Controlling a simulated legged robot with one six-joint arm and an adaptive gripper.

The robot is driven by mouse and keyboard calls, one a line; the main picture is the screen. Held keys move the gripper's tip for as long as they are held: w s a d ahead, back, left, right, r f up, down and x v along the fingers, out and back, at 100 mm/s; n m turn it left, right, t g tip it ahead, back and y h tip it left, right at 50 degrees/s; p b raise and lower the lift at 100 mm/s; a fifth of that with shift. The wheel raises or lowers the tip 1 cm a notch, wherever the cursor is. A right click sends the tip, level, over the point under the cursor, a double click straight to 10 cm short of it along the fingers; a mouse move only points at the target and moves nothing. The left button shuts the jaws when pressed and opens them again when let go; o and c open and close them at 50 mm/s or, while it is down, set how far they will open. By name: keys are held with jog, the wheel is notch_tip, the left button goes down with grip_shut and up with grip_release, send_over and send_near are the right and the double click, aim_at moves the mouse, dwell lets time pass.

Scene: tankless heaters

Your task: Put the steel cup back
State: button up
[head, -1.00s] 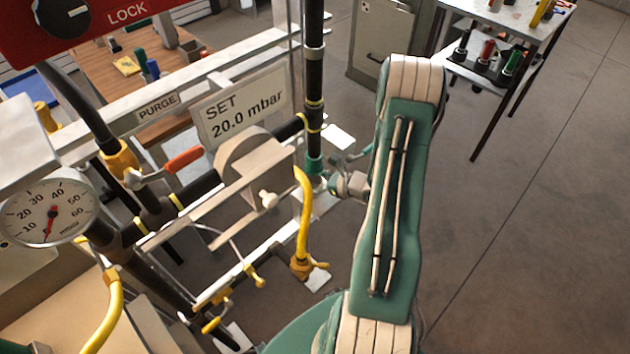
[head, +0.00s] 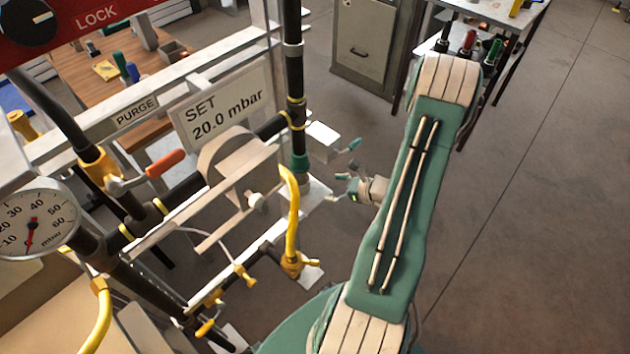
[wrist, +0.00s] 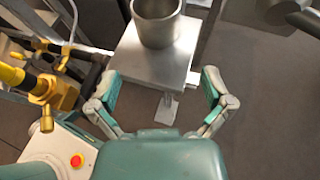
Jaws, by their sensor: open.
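The steel cup (wrist: 157,22) stands upright on a square metal plate (wrist: 150,58) at the top of the wrist view, its upper part cut off by the picture's edge. My gripper (wrist: 160,88) is open and empty, its two fingers spread wide to either side of the plate's near edge. The cup is beyond the fingertips and not between them. In the head view my gripper (head: 343,172) is beside the lower end of the black upright pipe, right of it. I cannot make out the cup in the head view.
The black pipe (head: 294,70), the yellow hose (head: 291,210) and the metal frame are close left of my gripper. A gauge (head: 35,222) is at the far left. A table with bottles (head: 468,42) stands at the back right. The floor to the right is clear.

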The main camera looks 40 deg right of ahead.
jog(key=shift+s+d, duration=0.3)
jog(key=shift+s, duration=0.3)
jog(key=shift+s+d, duration=0.25)
jog(key=shift+s, duration=0.35)
jog(key=shift+s+d, duration=0.3)
jog(key=shift+s, duration=0.3)
